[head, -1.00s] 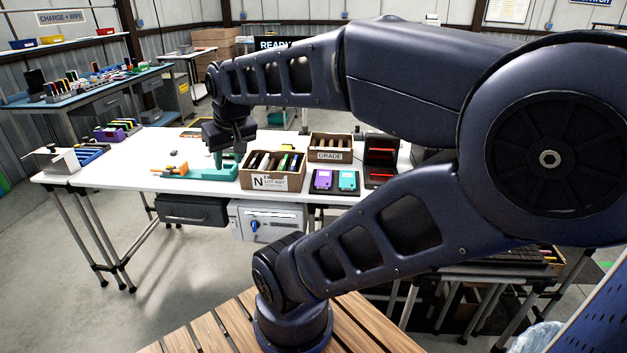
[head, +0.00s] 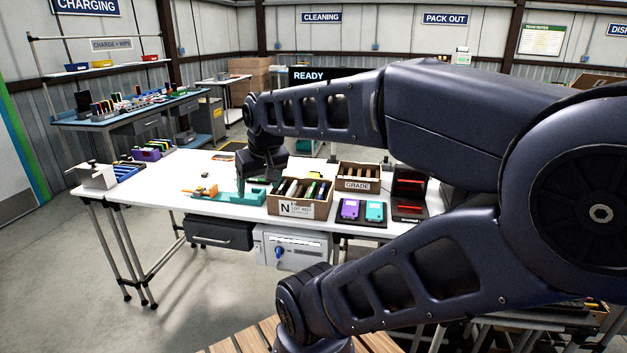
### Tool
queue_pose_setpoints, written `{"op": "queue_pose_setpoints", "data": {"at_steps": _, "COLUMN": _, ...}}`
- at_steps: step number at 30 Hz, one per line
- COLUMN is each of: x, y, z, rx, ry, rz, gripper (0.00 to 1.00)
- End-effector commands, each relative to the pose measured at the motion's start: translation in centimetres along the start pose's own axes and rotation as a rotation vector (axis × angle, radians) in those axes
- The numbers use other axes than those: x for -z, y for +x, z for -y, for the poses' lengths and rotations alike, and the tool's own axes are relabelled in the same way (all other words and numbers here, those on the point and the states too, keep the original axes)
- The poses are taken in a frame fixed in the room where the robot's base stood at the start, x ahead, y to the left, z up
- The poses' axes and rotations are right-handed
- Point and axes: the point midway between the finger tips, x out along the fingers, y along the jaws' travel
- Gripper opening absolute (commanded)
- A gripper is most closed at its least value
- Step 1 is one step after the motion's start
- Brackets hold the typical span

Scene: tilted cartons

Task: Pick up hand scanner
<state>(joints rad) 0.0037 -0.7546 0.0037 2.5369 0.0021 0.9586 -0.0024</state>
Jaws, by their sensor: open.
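I cannot single out the hand scanner for sure at this size. A small orange-yellow item (head: 200,190) lies on the white table at the left end of a teal holder (head: 238,198); it may be the scanner.
A carton marked N (head: 300,209) with several upright items stands right of the holder, close to my gripper. A GRADE carton (head: 358,184) is behind it. Purple (head: 349,209) and teal (head: 374,211) devices lie further right. The table's left half (head: 165,185) is mostly clear.

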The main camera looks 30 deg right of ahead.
Motion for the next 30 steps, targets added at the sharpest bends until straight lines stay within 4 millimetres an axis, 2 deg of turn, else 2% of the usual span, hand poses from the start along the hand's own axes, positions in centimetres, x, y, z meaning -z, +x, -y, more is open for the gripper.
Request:
{"op": "queue_pose_setpoints", "data": {"at_steps": 10, "x": 0.1, "y": 0.0, "z": 0.0, "rx": 0.001, "ry": 0.001, "rz": 0.0, "gripper": 0.84}}
{"op": "queue_pose_setpoints", "data": {"at_steps": 14, "x": 1.5, "y": 0.1, "z": -0.3, "rx": 0.008, "ry": 0.019, "rz": 0.0, "gripper": 0.84}}
{"op": "queue_pose_setpoints", "data": {"at_steps": 22, "x": 8.5, "y": 1.1, "z": -2.5, "rx": 0.035, "ry": 0.114, "rz": -0.003, "gripper": 0.84}}
{"op": "queue_pose_setpoints", "data": {"at_steps": 30, "x": 15.8, "y": 3.5, "z": -6.0, "rx": 0.044, "ry": 0.22, "rz": -0.012, "gripper": 0.84}}
